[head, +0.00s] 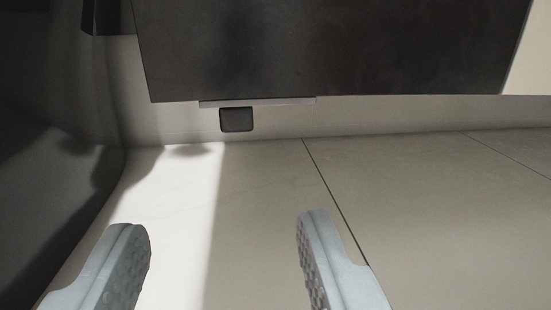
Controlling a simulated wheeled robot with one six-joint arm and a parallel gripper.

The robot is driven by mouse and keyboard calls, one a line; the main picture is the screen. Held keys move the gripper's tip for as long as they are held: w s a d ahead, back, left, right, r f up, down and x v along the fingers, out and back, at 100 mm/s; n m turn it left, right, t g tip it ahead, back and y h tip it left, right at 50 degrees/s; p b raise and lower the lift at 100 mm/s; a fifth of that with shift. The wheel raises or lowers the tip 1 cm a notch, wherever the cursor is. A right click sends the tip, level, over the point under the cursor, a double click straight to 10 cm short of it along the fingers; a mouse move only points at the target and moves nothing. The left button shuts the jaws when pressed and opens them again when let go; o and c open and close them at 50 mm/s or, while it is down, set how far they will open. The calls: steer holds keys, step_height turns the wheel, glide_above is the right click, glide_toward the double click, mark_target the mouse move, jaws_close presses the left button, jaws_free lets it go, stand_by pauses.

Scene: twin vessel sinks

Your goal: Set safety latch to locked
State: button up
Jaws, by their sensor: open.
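A small dark, rounded-corner block (236,119) shows just below the lower edge of a dark panel, against the pale wall. It may be the safety latch, but the view does not make this certain, and its setting cannot be read. A thin grey strip (257,102) runs along the panel edge just above it. My gripper (222,225) is open and empty, its two pale grey fingers far apart at the bottom of the view. The block lies beyond the fingertips, between them from side to side, and is not touched.
The large dark panel (330,45) fills the upper middle. A dark curved surface (50,170) stands close along the left side. Pale tiles (420,200) with thin dark seams spread across the middle and right, clear of objects.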

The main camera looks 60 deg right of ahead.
mark_target(236, 119)
steer(key=x, duration=1.7)
steer(key=shift+d+f, duration=0.1)
steer(key=shift+d, duration=0.05)
